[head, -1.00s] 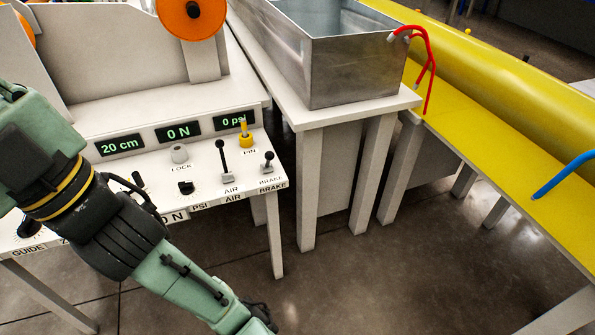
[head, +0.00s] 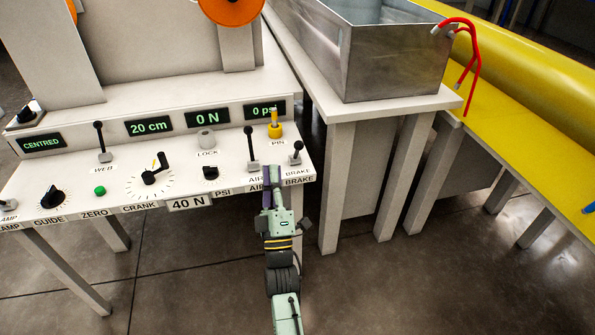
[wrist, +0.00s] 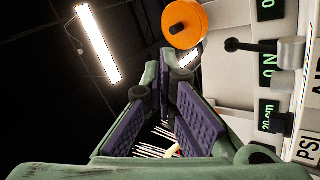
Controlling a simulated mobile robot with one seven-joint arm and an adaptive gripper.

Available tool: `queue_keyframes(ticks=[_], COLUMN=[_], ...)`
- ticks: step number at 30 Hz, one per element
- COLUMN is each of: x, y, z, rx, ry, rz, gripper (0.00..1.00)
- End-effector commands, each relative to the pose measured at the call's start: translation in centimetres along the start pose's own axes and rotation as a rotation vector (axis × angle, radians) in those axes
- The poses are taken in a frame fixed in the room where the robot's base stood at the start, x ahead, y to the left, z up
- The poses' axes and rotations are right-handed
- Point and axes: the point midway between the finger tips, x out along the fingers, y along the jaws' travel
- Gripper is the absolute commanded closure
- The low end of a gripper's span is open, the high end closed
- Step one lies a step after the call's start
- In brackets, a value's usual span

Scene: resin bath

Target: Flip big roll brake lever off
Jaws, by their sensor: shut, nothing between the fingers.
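The brake lever (head: 297,151) is a short grey stem with a dark knob at the right end of the white console, above a BRAKE label. It stands roughly upright, leaning slightly right in the head view. My gripper (head: 271,176) is at the console's front edge, just below and left of this lever, by the AIR and BRAKE labels. It touches no lever that I can see. Its purple-padded fingers (wrist: 170,75) are shut and empty in the wrist view. A black-knobbed lever (wrist: 234,45) shows there at upper right, probably the air lever.
The taller air lever (head: 250,146) stands left of the brake lever. The yellow pin (head: 275,129) is just behind them. A metal tank (head: 392,62) on a white table is to the right. Floor is open in front of the console.

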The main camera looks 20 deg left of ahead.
Motion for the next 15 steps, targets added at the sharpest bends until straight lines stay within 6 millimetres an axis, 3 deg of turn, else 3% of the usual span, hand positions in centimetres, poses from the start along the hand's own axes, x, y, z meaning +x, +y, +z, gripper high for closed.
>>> queue_keyframes(ticks=[1,3,6,9,15], x=[-3.0,-5.8,-8.5,-9.6,-9.6], y=[-2.0,-3.6,-4.7,-5.1,-5.1], z=[2.7,5.2,7.3,8.1,8.2], rx=[-0.092,-0.200,-0.298,-0.340,-0.345], ry=[-0.042,-0.079,-0.109,-0.120,-0.120], rz=[-0.036,-0.072,-0.104,-0.119,-0.120], gripper=[1.00,1.00,1.00,1.00,1.00])
